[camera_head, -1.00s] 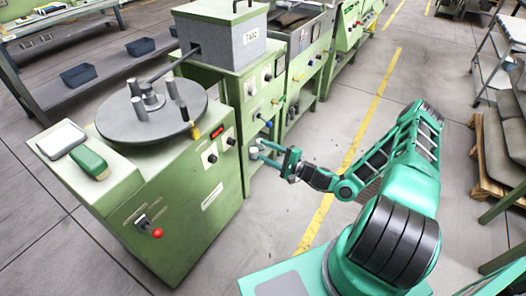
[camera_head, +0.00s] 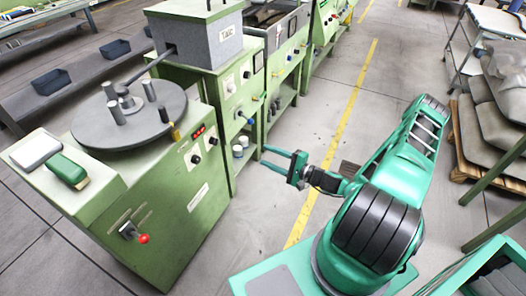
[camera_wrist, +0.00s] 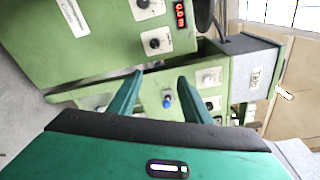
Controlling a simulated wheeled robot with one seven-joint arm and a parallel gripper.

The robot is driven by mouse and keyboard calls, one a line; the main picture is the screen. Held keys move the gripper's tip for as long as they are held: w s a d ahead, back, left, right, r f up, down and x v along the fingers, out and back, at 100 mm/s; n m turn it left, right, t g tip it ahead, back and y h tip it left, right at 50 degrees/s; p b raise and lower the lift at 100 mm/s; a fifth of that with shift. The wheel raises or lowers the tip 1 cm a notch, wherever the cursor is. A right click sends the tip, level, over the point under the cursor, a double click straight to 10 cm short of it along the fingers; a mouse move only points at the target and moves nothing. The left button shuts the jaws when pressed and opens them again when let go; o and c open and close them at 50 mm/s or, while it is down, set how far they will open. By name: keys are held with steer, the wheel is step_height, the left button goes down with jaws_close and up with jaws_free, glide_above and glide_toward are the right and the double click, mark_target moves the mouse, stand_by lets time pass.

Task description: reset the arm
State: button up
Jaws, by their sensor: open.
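My gripper (camera_head: 274,158) is green, open and empty in the head view. Its fingers point left toward the lower front of the green extruder machine (camera_head: 232,95), with a gap that I cannot judge exactly. In the wrist view my gripper (camera_wrist: 160,82) shows two spread fingers with nothing between them. Behind them is a green machine panel with a blue knob (camera_wrist: 168,100). My arm is bent, with the forearm lowered to the right of the machines.
A green machine with a round grey turntable (camera_head: 150,125) stands at the left. Two pale cylinders (camera_head: 238,150) sit low in the extruder's open front. A yellow floor line (camera_head: 340,130) crosses the clear aisle. Grey sacks on a pallet (camera_head: 490,140) stand at the right.

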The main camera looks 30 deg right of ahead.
steer(key=shift+a, duration=0.1)
steer(key=s+a+r+n+g, duration=0.2)
steer(key=s+r+n+g, duration=0.3)
steer(key=s+n+g, duration=0.6)
steer(key=s+d+r+g+h, duration=0.2)
steer(key=s+d+r+h, duration=0.2)
steer(key=s+r, duration=0.6)
steer(key=s+d+r+m+g+h, duration=0.1)
steer(key=s+d+r+h, duration=0.3)
steer(key=s+r, duration=0.6)
step_height(320, 180, up, 7)
steer(key=shift+d+f+g+h, duration=0.2)
steer(key=shift+d+g+h, duration=0.1)
steer(key=shift+d+g, duration=0.1)
steer(key=c, duration=0.3)
steer(key=shift+a, duration=0.15)
